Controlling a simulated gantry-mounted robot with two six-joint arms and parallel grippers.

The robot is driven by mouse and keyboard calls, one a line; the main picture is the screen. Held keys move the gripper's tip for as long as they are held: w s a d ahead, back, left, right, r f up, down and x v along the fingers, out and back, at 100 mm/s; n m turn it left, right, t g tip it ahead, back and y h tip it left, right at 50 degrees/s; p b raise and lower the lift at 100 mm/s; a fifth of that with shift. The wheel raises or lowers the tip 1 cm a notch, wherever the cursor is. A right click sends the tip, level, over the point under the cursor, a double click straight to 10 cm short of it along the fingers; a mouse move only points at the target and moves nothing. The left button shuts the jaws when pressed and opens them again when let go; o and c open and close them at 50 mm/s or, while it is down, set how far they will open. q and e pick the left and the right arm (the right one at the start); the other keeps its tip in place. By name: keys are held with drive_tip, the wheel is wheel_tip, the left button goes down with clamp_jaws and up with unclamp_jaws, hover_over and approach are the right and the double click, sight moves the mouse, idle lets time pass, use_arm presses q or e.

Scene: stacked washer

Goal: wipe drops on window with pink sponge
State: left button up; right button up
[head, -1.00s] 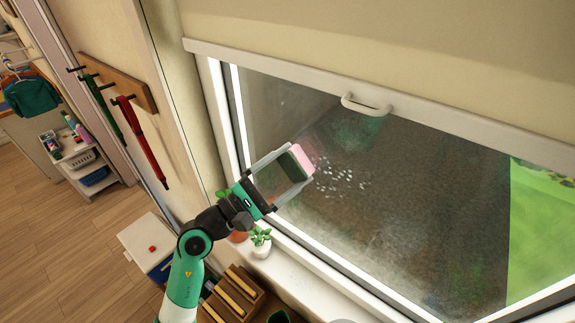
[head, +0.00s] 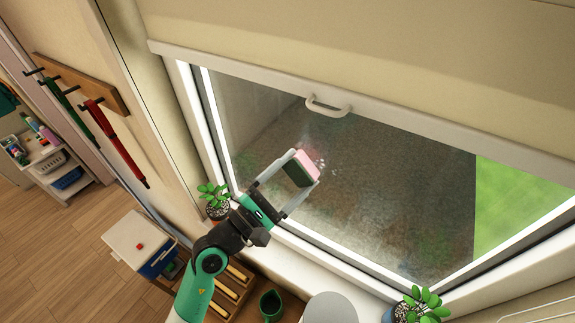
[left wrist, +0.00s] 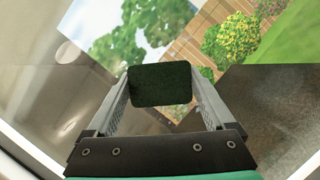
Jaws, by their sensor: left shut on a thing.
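My left gripper (head: 284,184) is shut on the pink sponge (head: 308,163), which has a dark green side toward the gripper. In the left wrist view the gripper (left wrist: 160,98) has the sponge's dark green side (left wrist: 160,84) between its two fingers. The sponge is at the window (head: 380,190), left of the pane's middle; I cannot tell if it touches the glass. A few white drops (head: 321,166) show just beside the sponge's right edge. The sponge may hide others. My right gripper is not in view.
Potted plants stand on the sill, one left of my arm (head: 214,197) and one at the lower right (head: 424,302). A green mug (head: 271,303) and a wooden rack (head: 232,290) are below.

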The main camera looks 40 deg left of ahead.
sight(343, 177)
use_arm(q)
drive_tip(key=shift+w+d, duration=0.15)
drive_tip(key=shift+d, duration=1.05)
drive_tip(key=shift+w+d, duration=0.15)
drive_tip(key=shift+d, duration=1)
drive_tip(key=shift+w+d, duration=0.15)
drive_tip(key=shift+d, duration=1.3)
drive_tip(key=s, duration=0.3)
drive_tip(key=shift+f, duration=0.1)
